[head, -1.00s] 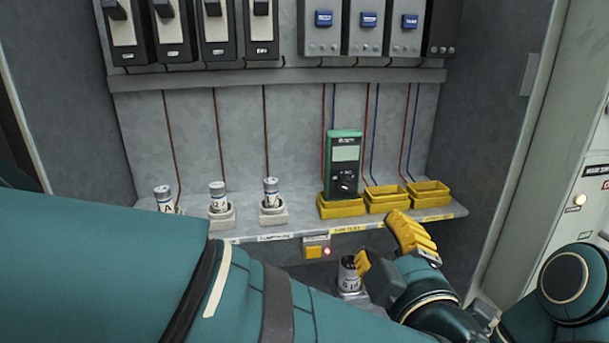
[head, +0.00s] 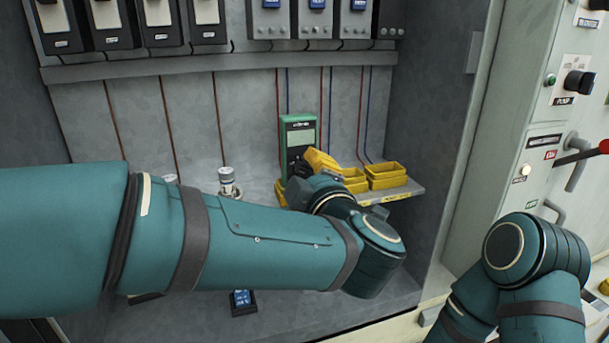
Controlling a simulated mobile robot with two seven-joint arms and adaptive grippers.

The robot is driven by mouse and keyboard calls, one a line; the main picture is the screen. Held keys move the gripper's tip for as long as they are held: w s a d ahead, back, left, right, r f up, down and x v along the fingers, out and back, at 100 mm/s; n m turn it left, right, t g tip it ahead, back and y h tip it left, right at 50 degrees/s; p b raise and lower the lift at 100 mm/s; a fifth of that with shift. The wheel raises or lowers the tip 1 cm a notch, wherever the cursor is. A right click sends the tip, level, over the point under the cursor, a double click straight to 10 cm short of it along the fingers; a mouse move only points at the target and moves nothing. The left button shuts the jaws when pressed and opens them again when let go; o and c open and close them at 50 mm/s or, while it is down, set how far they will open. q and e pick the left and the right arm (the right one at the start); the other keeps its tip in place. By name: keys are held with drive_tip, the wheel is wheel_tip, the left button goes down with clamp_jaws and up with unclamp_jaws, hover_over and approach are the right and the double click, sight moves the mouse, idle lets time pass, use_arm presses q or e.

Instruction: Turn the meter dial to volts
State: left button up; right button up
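The meter (head: 285,137), green-cased with a grey screen, stands upright on the shelf at the back of the cabinet. Its lower front, including the dial, is mostly hidden behind my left gripper. My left gripper (head: 305,175) is at the meter's lower front; one yellow finger shows tilted beside the meter's lower right. The other finger cannot be clearly told from the yellow tray under the meter. Whether the fingers touch the dial cannot be seen. My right arm shows at the lower right, with its gripper out of view.
Yellow trays (head: 386,182) sit on the shelf right of the meter. A white-topped cylinder (head: 227,176) stands to the left, partly behind my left arm. Breakers (head: 110,20) line the top. A panel with a red-tipped handle (head: 603,147) is at right.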

use_arm(q)
drive_tip(key=shift+w+a, duration=0.15)
drive_tip(key=shift+w, duration=0.25)
drive_tip(key=shift+o, duration=0.2)
clamp_jaws()
